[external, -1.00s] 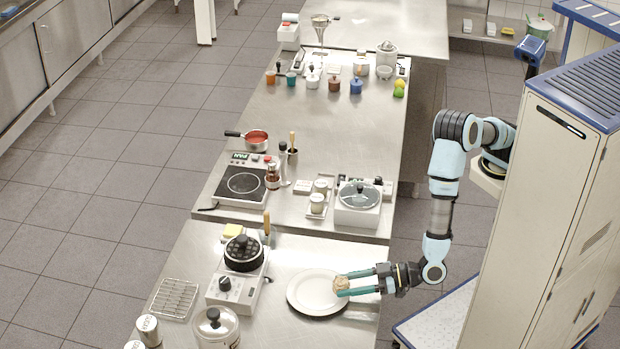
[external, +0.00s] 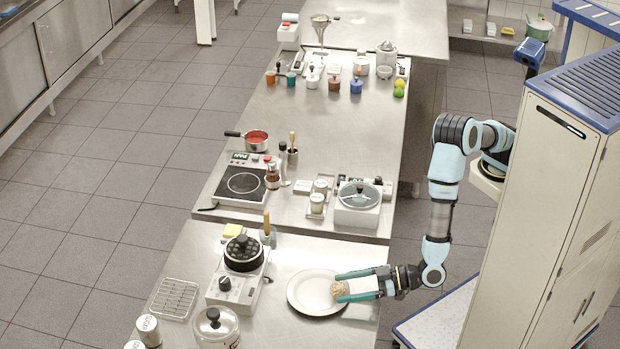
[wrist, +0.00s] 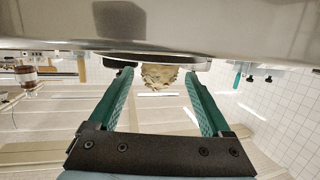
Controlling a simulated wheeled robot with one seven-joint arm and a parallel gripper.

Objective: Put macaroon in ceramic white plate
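The white ceramic plate (external: 305,297) lies on the near steel counter. The macaroon (external: 339,291), a pale tan rough lump, is at the plate's right side and appears to rest on it. My gripper (external: 339,287) reaches in from the right with its green fingers spread on either side of the macaroon. In the wrist view the macaroon (wrist: 160,77) sits between the open fingertips (wrist: 162,80), with a gap to both fingers. The plate's exact contact with the macaroon is hard to see there.
A waffle maker (external: 243,254) stands left of the plate, with a wire rack (external: 174,298) beyond it. A lidded pot (external: 215,328) is at the front left. A white cooker with a glass lid (external: 358,205) stands behind. Bare counter lies behind the plate.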

